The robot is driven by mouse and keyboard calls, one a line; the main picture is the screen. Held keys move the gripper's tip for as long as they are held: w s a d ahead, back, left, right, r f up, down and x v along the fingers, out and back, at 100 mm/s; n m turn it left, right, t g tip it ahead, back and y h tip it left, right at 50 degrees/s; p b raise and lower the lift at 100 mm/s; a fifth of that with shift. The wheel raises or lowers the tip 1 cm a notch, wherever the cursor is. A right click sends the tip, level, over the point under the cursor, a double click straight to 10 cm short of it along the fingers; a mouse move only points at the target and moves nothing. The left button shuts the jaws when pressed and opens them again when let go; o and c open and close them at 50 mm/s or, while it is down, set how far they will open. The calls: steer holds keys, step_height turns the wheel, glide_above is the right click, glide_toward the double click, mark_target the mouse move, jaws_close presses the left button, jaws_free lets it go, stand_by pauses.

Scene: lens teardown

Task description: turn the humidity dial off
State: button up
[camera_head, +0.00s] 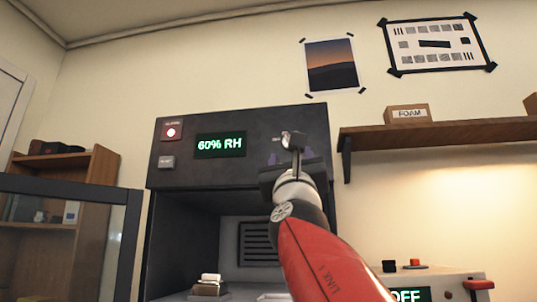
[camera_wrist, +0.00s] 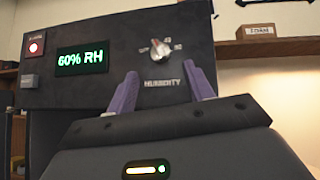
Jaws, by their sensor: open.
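The humidity dial is a small silvery knob (camera_wrist: 160,50) on the dark front panel, above the printed word HUMIDITY in the wrist view. Small marks surround it, too small to read with certainty. The green display (camera_wrist: 82,60) reads 60% RH, as it does in the head view (camera_head: 220,145). My gripper (camera_wrist: 161,70) is open, with its two purple fingers apart, pointing at the panel just below the knob. Nothing is between the fingers. In the head view my gripper (camera_head: 290,156) partly covers the dial area, so the gap to the panel is hard to judge.
A red-lit button (camera_head: 171,132) and a grey button (camera_head: 167,162) sit left of the display. Below the panel is an open cabinet bay (camera_head: 190,235). A wall shelf (camera_head: 440,130) with a FOAM box (camera_head: 407,114) is at right. A lower unit's display (camera_head: 409,295) reads OFF.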

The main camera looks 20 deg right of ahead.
steer(key=p+x, duration=0.3)
steer(key=x, duration=0.3)
steer(key=shift+w+d+r, duration=0.15)
steer(key=c, duration=1)
